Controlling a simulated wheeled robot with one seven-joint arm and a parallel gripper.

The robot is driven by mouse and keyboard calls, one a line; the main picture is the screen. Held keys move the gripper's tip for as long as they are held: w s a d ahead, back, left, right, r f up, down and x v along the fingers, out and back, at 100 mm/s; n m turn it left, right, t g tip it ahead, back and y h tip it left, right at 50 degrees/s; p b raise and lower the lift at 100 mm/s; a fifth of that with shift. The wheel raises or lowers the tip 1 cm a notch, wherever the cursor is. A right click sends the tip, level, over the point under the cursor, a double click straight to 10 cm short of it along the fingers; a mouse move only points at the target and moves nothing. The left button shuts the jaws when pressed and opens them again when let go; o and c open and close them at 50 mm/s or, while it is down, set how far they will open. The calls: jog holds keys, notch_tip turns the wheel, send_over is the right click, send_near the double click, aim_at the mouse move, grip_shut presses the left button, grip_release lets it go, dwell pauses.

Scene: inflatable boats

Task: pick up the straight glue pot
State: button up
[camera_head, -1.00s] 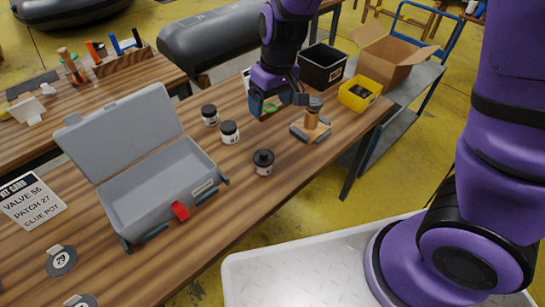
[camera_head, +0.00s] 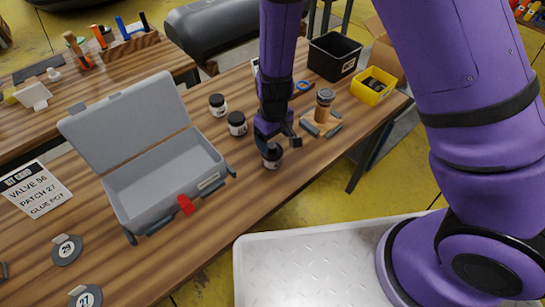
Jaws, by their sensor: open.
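Three small white pots with black lids stand upright on the wooden table. One is at the back (camera_head: 217,105), one in the middle (camera_head: 237,124), and one nearest the front edge (camera_head: 271,160). I cannot tell from their shapes which is the straight glue pot. My gripper (camera_head: 277,142) is open and points down at the front pot. Its fingers overlap that pot's lid in the picture and hide part of it. I cannot tell whether they touch it.
An open grey case (camera_head: 165,180) with a red latch stands left of the pots. A wooden block with an upright brown-and-grey piece (camera_head: 324,107) is to the right. A yellow bin (camera_head: 374,86) and a black bin (camera_head: 333,59) stand behind it.

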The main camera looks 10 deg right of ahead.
aim_at(272, 145)
jog(key=shift+s+a+f, duration=0.15)
jog(key=shift+f, duration=1.2)
jog(key=shift+s+a+f, duration=0.15)
jog(key=shift+f, duration=1.2)
jog(key=c, duration=0.7)
jog(key=shift+r, duration=0.15)
